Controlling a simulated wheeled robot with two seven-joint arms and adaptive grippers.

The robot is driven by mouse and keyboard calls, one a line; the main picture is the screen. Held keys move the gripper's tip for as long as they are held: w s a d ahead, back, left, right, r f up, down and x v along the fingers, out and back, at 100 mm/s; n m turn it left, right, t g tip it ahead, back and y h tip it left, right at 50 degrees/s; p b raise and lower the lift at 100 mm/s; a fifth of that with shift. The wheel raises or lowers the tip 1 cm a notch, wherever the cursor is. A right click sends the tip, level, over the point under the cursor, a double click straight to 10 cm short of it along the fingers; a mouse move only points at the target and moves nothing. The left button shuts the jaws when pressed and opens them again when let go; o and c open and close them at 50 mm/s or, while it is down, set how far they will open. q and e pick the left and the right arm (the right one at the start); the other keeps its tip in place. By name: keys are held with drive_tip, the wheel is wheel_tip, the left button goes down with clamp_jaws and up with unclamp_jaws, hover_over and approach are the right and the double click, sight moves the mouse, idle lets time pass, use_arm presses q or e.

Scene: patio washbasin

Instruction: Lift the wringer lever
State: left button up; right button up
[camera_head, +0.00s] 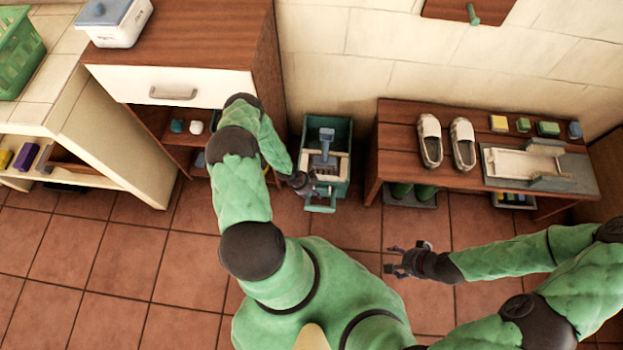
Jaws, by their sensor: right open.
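A dark green mop bucket (345,128) stands on the floor between the wooden cabinet and the bench. A pale wringer (338,166) sits in it, with an upright blue-grey part (326,140) that looks like the lever. A green handle loop (321,209) sticks out at the bucket's near end. My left gripper (311,187) is at the near left corner of the bucket, close to this loop. Its fingers are small and dark, and I cannot tell whether they touch anything. My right gripper (393,258) is open and empty above the floor tiles, right of and nearer than the bucket.
The wooden bench (398,137) on the right bears white shoes (464,143), a pale tray (522,163) and small sponges. Green boots (412,192) stand below it. The wooden cabinet (255,60) with a white drawer (170,85) is close on the left. Tiled floor (120,250) is clear at front left.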

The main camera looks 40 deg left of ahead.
use_arm(q)
drive_tip(key=shift+a+r, duration=0.2)
drive_tip(key=shift+r, duration=0.1)
drive_tip(key=shift+b, duration=0.3)
drive_tip(key=v, duration=1.1)
drive_tip(key=shift+r, duration=0.4)
drive_tip(key=shift+s, duration=0.1)
